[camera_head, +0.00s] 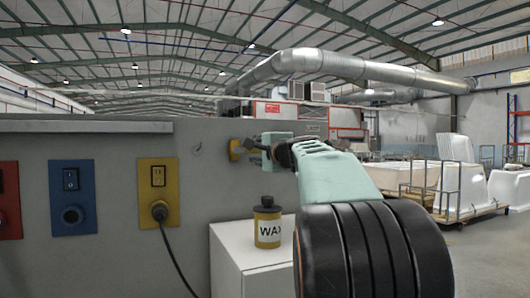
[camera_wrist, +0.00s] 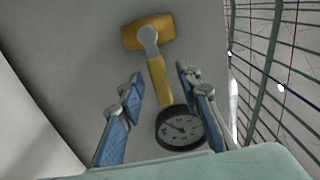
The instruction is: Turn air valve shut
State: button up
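The air valve (camera_wrist: 133,33) is a yellow body with a grey round pivot on the grey wall, in the upper middle of the wrist view. Its yellow lever (camera_wrist: 158,85) points down from the pivot. A round dark-rimmed pressure gauge (camera_wrist: 181,128) sits below the lever. My gripper (camera_wrist: 160,75) is open, with one blue-padded finger on each side of the lever and visible gaps to both. In the head view the valve (camera_head: 236,149) shows as a small yellow part left of my gripper (camera_head: 266,150), which hides the lever and gauge.
A yellow WAX can (camera_head: 267,222) stands on a white cabinet (camera_head: 250,262) below my arm. The wall panel carries a yellow socket with a plugged cable (camera_head: 159,190), a blue switch plate (camera_head: 72,195) and a red plate (camera_head: 8,200). White tub shells (camera_head: 460,185) stand on carts at right.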

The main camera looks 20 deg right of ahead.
jog(key=s, duration=1)
